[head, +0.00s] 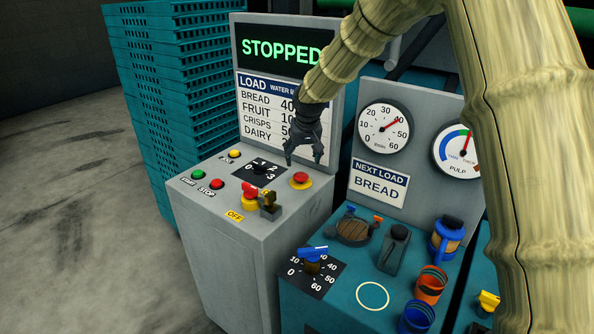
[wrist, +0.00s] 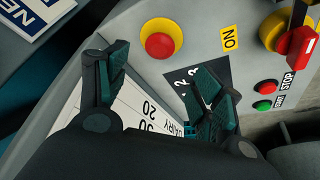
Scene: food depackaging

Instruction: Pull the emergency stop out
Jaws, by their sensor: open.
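The emergency stop (head: 300,180) is a red mushroom button on a yellow round base, at the right of the grey control panel's top. It also shows in the wrist view (wrist: 160,42), just beyond the fingertips. My gripper (head: 303,157) hangs above the button in the head view, fingers pointing down, apart from it. In the wrist view my gripper (wrist: 163,68) has its two dark teal fingers spread wide, with nothing held between them. The button lies between the finger directions, slightly beyond the tips. Whether the button is pressed in cannot be told.
The grey panel (head: 210,215) carries a numbered dial (head: 258,168), a red-and-yellow switch (head: 250,194), and green (head: 198,175) and red (head: 217,184) buttons. The upright display (head: 280,50) behind reads STOPPED. A gauge board (head: 381,188) stands to the right.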

